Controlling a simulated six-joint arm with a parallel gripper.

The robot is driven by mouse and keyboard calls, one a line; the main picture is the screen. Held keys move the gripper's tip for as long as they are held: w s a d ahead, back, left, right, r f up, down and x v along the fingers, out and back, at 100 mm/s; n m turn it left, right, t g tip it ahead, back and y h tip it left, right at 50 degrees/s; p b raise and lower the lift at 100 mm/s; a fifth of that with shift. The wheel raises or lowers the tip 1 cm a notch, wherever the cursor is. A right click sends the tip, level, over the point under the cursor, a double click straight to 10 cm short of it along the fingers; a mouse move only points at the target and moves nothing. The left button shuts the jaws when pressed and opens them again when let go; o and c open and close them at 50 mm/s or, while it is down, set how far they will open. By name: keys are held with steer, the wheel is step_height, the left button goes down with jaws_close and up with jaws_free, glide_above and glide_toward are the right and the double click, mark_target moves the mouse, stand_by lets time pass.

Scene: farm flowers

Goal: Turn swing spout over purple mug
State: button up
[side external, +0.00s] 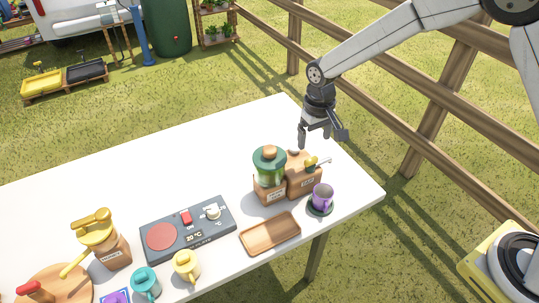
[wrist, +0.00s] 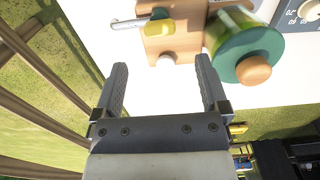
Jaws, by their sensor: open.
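The purple mug (side external: 322,195) stands upright on a dark green saucer (side external: 318,210) near the table's right edge. Behind it is a wooden dispenser box (side external: 303,180) with a yellow fitting and a thin grey spout (side external: 324,161), which points to the right and not over the mug. In the wrist view the box (wrist: 178,42) is at the top, with the spout (wrist: 128,24) reaching left from it. My gripper (side external: 318,138) is open and empty, above and behind the box; the wrist view shows its two fingers (wrist: 161,68) apart. The mug is not visible there.
A green-topped jar dispenser (side external: 269,170) stands left of the box, also in the wrist view (wrist: 245,45). A wooden tray (side external: 270,234) lies in front. A hot plate (side external: 188,230), yellow mug (side external: 186,265) and teal mug (side external: 146,283) are further left. A wooden fence (side external: 380,100) runs behind.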

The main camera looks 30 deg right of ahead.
mark_target(312, 159)
steer(key=shift+f, duration=3.55)
jaws_close()
